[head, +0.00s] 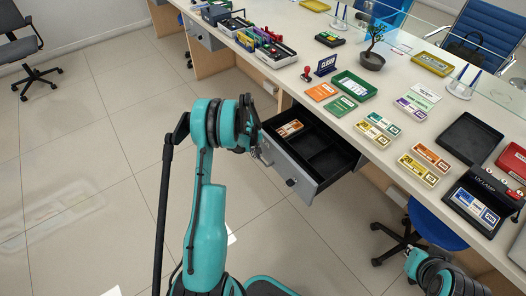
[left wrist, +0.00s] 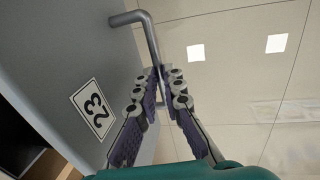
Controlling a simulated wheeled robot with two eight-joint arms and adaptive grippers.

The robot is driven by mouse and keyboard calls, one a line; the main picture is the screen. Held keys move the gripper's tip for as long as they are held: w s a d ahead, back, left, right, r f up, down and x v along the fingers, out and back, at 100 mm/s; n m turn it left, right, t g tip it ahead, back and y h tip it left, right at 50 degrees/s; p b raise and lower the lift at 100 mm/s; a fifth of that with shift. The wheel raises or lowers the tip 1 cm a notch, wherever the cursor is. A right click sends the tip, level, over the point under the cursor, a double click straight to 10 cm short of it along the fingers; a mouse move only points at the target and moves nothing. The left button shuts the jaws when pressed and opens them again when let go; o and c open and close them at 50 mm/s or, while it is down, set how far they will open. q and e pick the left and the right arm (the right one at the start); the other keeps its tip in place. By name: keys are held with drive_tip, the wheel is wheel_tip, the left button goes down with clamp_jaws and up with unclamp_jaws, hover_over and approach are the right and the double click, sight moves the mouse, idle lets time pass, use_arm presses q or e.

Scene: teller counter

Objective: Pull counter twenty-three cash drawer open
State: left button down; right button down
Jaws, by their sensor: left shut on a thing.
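The cash drawer (head: 286,165) is grey-fronted and stands pulled out from under the counter, its black inside tray showing. Its front carries a "23" label (left wrist: 93,107) in the left wrist view. A grey bar handle (left wrist: 152,38) stands out from that front. My left gripper (left wrist: 160,78) is shut on the handle, its fingers on either side of the bar. In the head view the left gripper (head: 250,128) is at the drawer front's left end, partly hidden by its own wrist. Part of my right arm shows at the lower right; its fingers are not visible.
Banknote bundles (head: 290,128) lie in the drawer's left compartment. The white counter (head: 345,125) above holds trays, note bundles and a small plant (head: 372,52). A blue chair (head: 436,222) stands under the counter to the right.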

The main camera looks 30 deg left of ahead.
use_arm(q)
drive_tip(key=s, duration=0.1)
drive_tip(key=s+a, duration=0.1)
drive_tip(key=s, duration=0.1)
drive_tip(key=shift+a, duration=0.1)
drive_tip(key=c, duration=1.6)
unclamp_jaws()
drive_tip(key=shift+f, duration=0.1)
wheel_tip(320, 180, up, 12)
drive_tip(key=s, duration=0.2)
drive_tip(key=shift+a, duration=0.45)
drive_tip(key=shift+f, duration=0.1)
